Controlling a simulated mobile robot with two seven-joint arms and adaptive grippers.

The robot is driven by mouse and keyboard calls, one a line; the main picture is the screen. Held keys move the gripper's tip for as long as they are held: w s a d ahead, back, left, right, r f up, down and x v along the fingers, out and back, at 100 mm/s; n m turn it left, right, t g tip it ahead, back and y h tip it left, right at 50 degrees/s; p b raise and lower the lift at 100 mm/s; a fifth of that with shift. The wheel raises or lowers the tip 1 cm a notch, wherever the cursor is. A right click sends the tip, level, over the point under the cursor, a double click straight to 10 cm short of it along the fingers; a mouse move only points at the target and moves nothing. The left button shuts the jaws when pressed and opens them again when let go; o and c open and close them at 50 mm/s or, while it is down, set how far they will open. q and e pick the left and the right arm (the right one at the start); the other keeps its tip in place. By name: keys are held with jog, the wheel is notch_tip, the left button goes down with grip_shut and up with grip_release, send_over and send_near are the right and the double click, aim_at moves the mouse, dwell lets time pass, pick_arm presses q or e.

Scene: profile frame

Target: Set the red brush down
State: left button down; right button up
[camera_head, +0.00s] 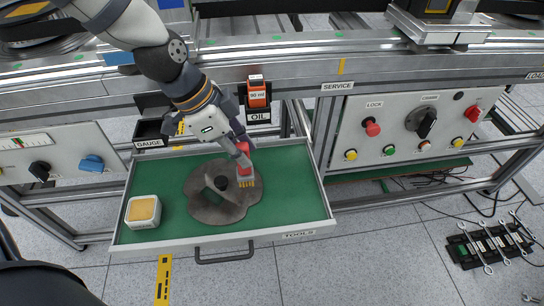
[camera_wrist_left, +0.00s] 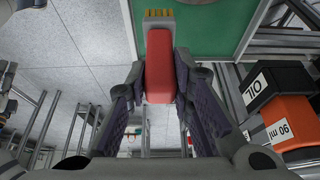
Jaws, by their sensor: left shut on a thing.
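My left gripper (camera_head: 241,148) is shut on the red brush (camera_head: 244,165) and points down over the open drawer (camera_head: 301,196). The brush has a red handle and yellow bristles that point down. In the left wrist view, the fingers of the gripper (camera_wrist_left: 160,85) clasp both sides of the red brush (camera_wrist_left: 159,62), with the bristles at the top of the picture. In the head view the bristles overlap the right part of a grey cast part (camera_head: 210,209) in the drawer. I cannot tell whether they touch it. My right gripper is not in view.
A white box with a yellow top (camera_head: 143,211) stands at the drawer's left. The green floor at the drawer's right is clear. An orange 90 ml oil container (camera_head: 257,96) stands behind the drawer, close to my gripper. A control panel (camera_head: 400,132) is at the right.

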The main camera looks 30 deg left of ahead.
pick_arm(q)
jog(key=w+d+f+b, duration=0.3)
jog(key=w+d+f, duration=0.5)
jog(key=f, duration=0.5)
jog(key=shift+w+d+b, duration=0.3)
jog(key=shift+d+b, duration=0.05)
jog(key=shift+d, duration=0.65)
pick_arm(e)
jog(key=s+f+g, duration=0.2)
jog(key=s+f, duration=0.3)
pick_arm(q)
jog(key=shift+f, duration=0.15)
jog(key=c, duration=1.5)
grip_release()
jog(key=shift+o, duration=0.4)
